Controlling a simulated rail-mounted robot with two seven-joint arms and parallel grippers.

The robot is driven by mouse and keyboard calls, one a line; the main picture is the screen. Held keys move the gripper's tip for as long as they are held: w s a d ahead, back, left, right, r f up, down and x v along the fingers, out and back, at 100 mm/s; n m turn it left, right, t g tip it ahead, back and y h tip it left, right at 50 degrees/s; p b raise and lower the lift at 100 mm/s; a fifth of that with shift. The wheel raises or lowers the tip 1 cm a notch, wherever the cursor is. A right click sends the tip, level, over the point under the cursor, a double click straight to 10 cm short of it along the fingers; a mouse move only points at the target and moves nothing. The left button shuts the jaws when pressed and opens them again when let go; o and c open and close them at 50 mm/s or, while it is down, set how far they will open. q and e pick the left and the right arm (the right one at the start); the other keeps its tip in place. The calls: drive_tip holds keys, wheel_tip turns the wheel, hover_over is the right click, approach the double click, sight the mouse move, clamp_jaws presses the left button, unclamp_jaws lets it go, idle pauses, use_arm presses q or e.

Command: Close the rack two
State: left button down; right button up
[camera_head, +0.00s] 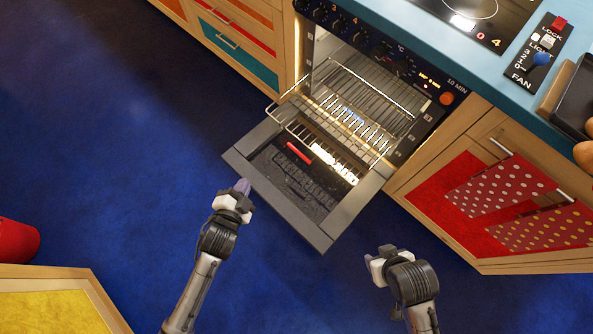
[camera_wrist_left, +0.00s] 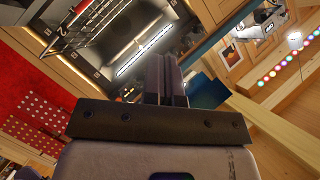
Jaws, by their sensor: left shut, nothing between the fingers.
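The oven (camera_head: 385,60) stands with its door (camera_head: 255,180) folded down. A wire rack (camera_head: 322,150) sticks out of the oven above the door, at the lower level. Another wire rack (camera_head: 362,95) is higher, inside the lit cavity. Which of them is rack two I cannot tell from the head view. In the left wrist view a wire rack (camera_wrist_left: 88,22) shows at the top left, near a "2" mark. My left gripper (camera_head: 241,186) is shut and empty, just off the door's left outer edge. My right gripper (camera_head: 376,266) is right of the door; its fingers are unclear.
A small red bar (camera_head: 298,153) shows over the door near the rack. Drawers (camera_head: 240,45) stand left of the oven, and a red-fronted cabinet (camera_head: 470,205) right. The blue floor (camera_head: 120,150) is clear to the left. A yellow-topped unit (camera_head: 55,305) is at bottom left.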

use_arm(q)
drive_tip(key=w+d+f+m+h+b, duration=0.25)
drive_tip(key=f+m+h+b, duration=0.25)
drive_tip(key=f+m+b, duration=0.35)
drive_tip(key=w+d+f+m+h+b, duration=0.1)
drive_tip(key=d+f+m+h+b, duration=0.3)
drive_tip(key=f+b, duration=0.6)
drive_tip(key=w+d+r+h+b, duration=0.1)
drive_tip(key=w+d+r+b, duration=0.1)
drive_tip(key=w+d, duration=0.7)
drive_tip(key=shift+d+m+b, duration=0.2)
drive_tip(key=shift+m+b, duration=0.25)
drive_tip(key=shift+b, duration=0.1)
use_arm(e)
wheel_tip(320, 180, down, 24)
drive_tip(key=shift+s+d+f, duration=0.15)
drive_tip(key=shift+d+f, duration=0.05)
use_arm(q)
drive_tip(key=shift+r, duration=0.1)
use_arm(e)
drive_tip(key=shift+a, duration=0.1)
